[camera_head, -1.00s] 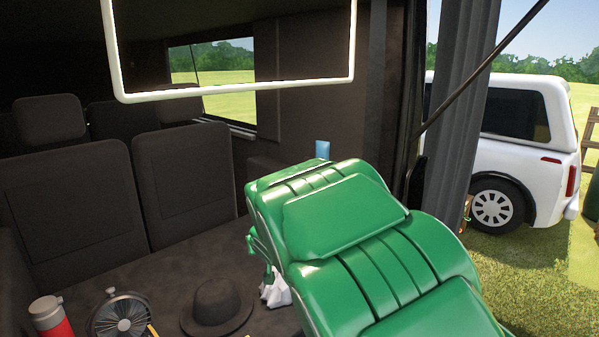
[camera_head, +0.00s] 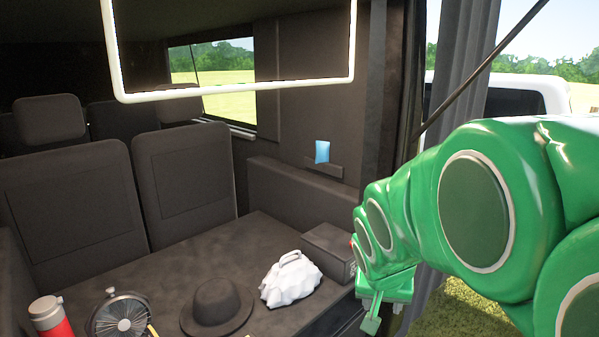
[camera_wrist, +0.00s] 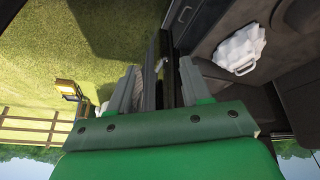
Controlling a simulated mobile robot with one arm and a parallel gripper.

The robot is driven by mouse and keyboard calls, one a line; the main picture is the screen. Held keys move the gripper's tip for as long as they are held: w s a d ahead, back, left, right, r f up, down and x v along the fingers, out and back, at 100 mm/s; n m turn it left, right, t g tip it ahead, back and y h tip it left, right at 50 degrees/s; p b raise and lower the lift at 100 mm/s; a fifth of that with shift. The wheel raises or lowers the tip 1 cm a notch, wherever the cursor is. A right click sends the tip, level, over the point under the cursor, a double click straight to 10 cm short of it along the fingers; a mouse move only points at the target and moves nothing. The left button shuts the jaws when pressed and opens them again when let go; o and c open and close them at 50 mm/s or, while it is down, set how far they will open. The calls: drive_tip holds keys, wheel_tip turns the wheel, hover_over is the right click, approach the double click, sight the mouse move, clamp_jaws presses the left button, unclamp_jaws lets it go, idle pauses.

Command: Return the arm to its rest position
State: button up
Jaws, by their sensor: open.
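My green arm fills the right side of the head view, folded back from the cargo area. My gripper (camera_head: 372,316) hangs at the right edge of the vehicle's cargo floor, partly hidden by my arm. In the wrist view my gripper (camera_wrist: 160,88) is open, with nothing between its two grey fingers. A white crumpled bag with a handle (camera_head: 291,280) sits on the cargo floor, apart from my gripper; it also shows in the wrist view (camera_wrist: 240,50).
On the cargo floor (camera_head: 262,236) stand a dark hat (camera_head: 216,308), a fan (camera_head: 122,316), a red flask (camera_head: 50,318) and a dark box (camera_head: 330,250). The vehicle's door pillar (camera_head: 399,90) is close to my arm. Grass and a white car (camera_head: 490,95) lie outside.

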drive_tip(key=s+f+n+g+y, duration=0.1)
drive_tip(key=s+g, duration=0.2)
drive_tip(key=s, duration=0.9)
drive_tip(key=s+a+f+n+g+y, duration=0.1)
drive_tip(key=s+n+g, duration=0.1)
drive_tip(key=s, duration=1.1)
drive_tip(key=shift+s+f+g, duration=0.25)
drive_tip(key=shift+f+g, duration=0.05)
drive_tip(key=shift+g, duration=0.4)
